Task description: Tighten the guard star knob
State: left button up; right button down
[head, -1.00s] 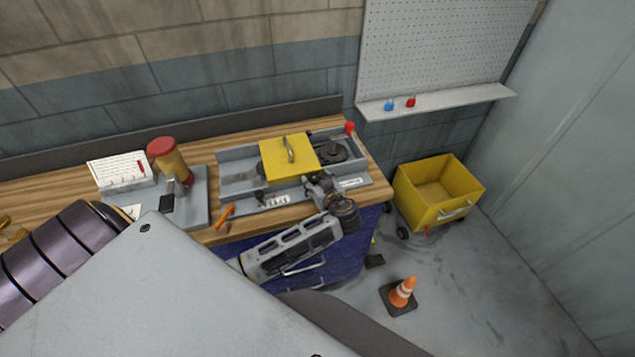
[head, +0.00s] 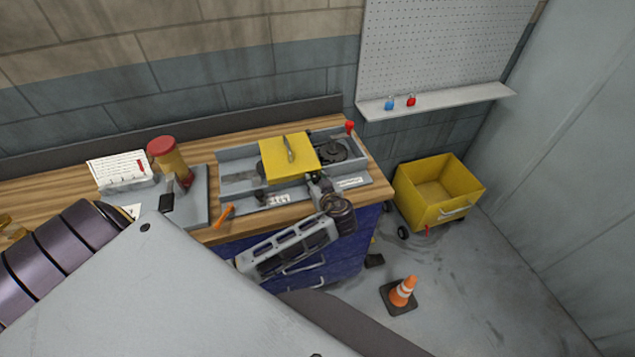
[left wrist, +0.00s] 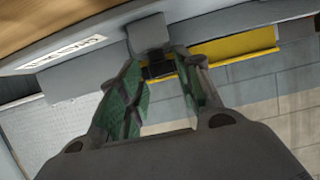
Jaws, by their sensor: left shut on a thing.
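The yellow guard (head: 287,159) with a bar handle on top sits over the grey runout fixture (head: 236,168) on the wooden bench. My left gripper (head: 317,182) is at the front right side of the guard, reaching up from the front of the bench. In the left wrist view its green-padded fingers (left wrist: 160,85) stand either side of a small dark knob (left wrist: 159,70) below a grey block (left wrist: 148,35). The gripper is shut on this knob, whose shape is mostly hidden between the fingers. The guard's yellow edge (left wrist: 238,46) shows beside it. My right gripper is out of view.
A dark round part (head: 335,150) sits in the fixture's right end, near a red knob (head: 350,127). An orange-handled tool (head: 225,212) lies at the bench's front edge. A red-lidded jar (head: 163,147) stands left. A yellow cart (head: 437,205) and a cone (head: 403,291) are right.

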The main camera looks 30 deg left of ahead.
pick_arm(q)
jog(key=shift+s+a, duration=0.1)
jog(key=shift+s+a+m+t+h, duration=0.15)
jog(key=shift+m+t+h, duration=0.5)
jog(key=shift+m+h, duration=0.15)
jog(key=shift+s+a+m+t+h, duration=0.1)
jog(key=shift+a+m+t+h, duration=0.05)
jog(key=shift+m+t+h, duration=0.65)
jog(key=shift+s+a+m+t+h, duration=0.15)
jog(key=shift+m+t+h, duration=0.1)
jog(key=shift+m+h, duration=0.4)
jog(key=shift+w+a+m+t+h, duration=0.15)
jog(key=shift+m+t+h, duration=0.1)
jog(key=shift+m+h, duration=0.35)
jog(key=shift+s+a+m+t+h, duration=0.15)
jog(key=shift+m+t+h, duration=0.1)
jog(key=shift+m+h, duration=0.35)
jog(key=shift+r+m+h, duration=0.1)
jog(key=shift+m+h, duration=0.15)
jog(key=o, duration=1.1)
jog(key=shift+d+n+g+y, duration=0.25)
jog(key=shift+n+g+y, duration=0.05)
jog(key=shift+n+y, duration=0.55)
